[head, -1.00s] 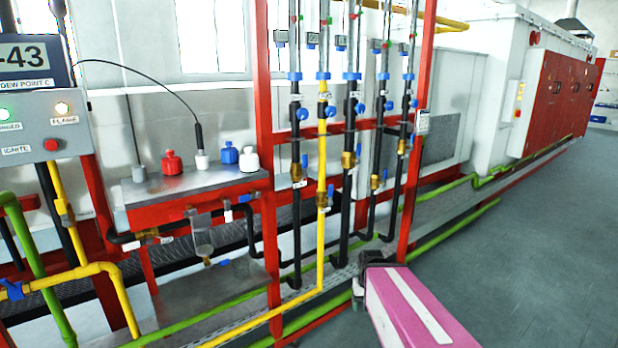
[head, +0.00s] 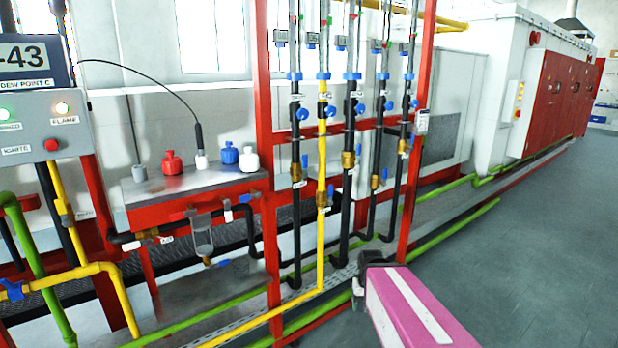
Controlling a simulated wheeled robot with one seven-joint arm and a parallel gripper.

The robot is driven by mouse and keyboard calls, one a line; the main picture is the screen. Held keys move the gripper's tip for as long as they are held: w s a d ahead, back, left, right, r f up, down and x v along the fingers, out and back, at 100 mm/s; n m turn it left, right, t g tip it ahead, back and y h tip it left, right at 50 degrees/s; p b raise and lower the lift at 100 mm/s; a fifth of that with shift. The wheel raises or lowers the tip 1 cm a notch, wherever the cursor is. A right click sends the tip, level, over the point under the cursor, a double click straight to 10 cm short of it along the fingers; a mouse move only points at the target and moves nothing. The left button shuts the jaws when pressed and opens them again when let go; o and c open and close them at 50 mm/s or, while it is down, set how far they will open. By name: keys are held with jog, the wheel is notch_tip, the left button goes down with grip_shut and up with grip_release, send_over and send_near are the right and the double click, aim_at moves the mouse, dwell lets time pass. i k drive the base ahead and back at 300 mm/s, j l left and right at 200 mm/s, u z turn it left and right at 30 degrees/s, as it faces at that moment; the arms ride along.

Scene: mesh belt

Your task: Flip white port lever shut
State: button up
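The metal-topped red box (head: 185,186) stands at left in the head view, with valves and fittings along its front. A small white piece (head: 131,246) sits by a brass valve (head: 150,234) at the front left. It may be the white port lever, but I cannot tell it from a tag, nor its position. A blue lever (head: 246,198) is at the front right. A grey fitting (head: 202,222) hangs at the front middle. My pink arm link (head: 410,305) shows at lower right with a dark joint (head: 370,260).
Red (head: 171,163), blue (head: 228,153) and white (head: 249,159) caps stand on the box. Right of it, a red frame (head: 264,120) carries several vertical pipes with blue-handled valves. Green pipes run low in front. Open grey floor (head: 540,250) lies at right.

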aim_at(228, 214)
jog(key=u, duration=1.35)
jog(key=k+z, duration=0.1)
